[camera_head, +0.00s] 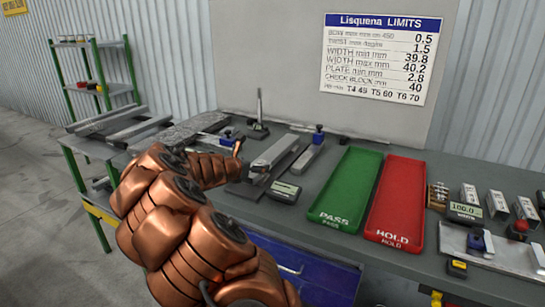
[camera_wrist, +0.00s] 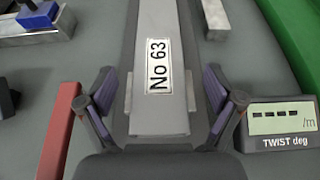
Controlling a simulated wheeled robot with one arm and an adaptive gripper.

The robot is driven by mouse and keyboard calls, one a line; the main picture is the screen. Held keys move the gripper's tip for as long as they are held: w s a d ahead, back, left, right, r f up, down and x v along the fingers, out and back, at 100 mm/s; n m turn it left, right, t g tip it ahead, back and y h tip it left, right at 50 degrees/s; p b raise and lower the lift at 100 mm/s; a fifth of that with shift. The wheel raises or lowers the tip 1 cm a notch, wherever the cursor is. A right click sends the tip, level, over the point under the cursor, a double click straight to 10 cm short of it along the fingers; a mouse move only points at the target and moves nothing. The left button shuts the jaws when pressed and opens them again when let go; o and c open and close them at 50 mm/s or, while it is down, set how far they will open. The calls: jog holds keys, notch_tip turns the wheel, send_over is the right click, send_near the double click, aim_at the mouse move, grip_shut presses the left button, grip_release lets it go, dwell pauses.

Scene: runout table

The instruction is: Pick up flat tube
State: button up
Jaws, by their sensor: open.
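A grey flat tube (camera_wrist: 162,25) with a white label reading "No 63" runs lengthwise up the middle of the wrist view. In the head view, a pale flat bar (camera_head: 275,150) that looks like the same tube lies on the bench beyond my arm's end. My gripper (camera_wrist: 160,92) is open, with one purple-padded finger on each side of the tube's near end. Small gaps seem to show between fingers and tube. My gripper (camera_head: 258,171) is small and partly hidden by my copper arm in the head view.
A twist gauge (camera_wrist: 282,122) sits close right of my gripper, and a red bar (camera_wrist: 60,132) close left. The green PASS tray (camera_head: 347,190) and red HOLD tray (camera_head: 397,205) lie to the right. Blue-topped clamps (camera_head: 318,134) and other bars (camera_head: 208,122) crowd the bench.

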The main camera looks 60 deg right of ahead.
aim_at(259, 164)
jog(key=shift+x, duration=2)
jog(key=shift+w, duration=0.1)
grip_shut()
jog(key=shift+r, duration=0.1)
